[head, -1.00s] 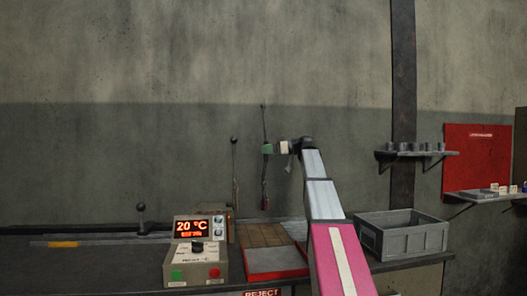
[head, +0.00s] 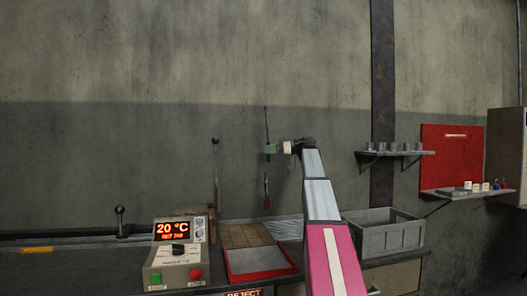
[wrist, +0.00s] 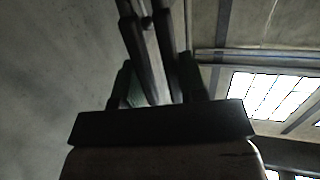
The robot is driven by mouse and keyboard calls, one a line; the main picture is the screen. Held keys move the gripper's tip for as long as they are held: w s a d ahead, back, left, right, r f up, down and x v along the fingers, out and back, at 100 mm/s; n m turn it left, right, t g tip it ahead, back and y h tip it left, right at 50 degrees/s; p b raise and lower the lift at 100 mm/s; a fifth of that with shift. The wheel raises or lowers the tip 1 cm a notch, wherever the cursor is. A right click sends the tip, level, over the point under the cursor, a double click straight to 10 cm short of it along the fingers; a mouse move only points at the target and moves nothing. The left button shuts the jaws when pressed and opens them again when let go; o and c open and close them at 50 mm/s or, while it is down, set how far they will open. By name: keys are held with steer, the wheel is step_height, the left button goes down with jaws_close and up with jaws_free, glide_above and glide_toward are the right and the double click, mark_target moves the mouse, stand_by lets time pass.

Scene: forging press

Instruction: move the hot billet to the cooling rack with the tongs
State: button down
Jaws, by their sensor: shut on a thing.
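My gripper (head: 270,149) is raised in front of the wall and is shut on the long, thin dark tongs (head: 266,125). The tongs hang upright, with a dark red part at their lower end; I cannot tell what that part is. In the wrist view the tongs (wrist: 148,55) run between the two dark fingers (wrist: 155,85). A grey slatted surface, perhaps the cooling rack (head: 285,228), lies on the bench below, partly hidden by my arm. I cannot make out the hot billet.
A control box (head: 176,255) reading 20 °C stands at the bench's left. A red-rimmed tray (head: 262,274) and brown tiles (head: 247,235) lie right of it. A grey crate (head: 384,240) stands right of my arm. A lever (head: 215,180) rises behind the bench. Wall shelves (head: 395,153) hang right.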

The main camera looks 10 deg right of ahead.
steer(key=w+d, duration=0.1)
steer(key=d, duration=1.5)
steer(key=shift+w+d, duration=0.15)
steer(key=shift+d, duration=0.15)
stand_by(0.5)
step_height(320, 180, down, 10)
stand_by(1.7)
steer(key=shift+f, duration=0.8)
stand_by(1.0)
steer(key=c, duration=1)
jaws_free()
steer(key=shift+c, duration=0.2)
steer(key=o, duration=0.3)
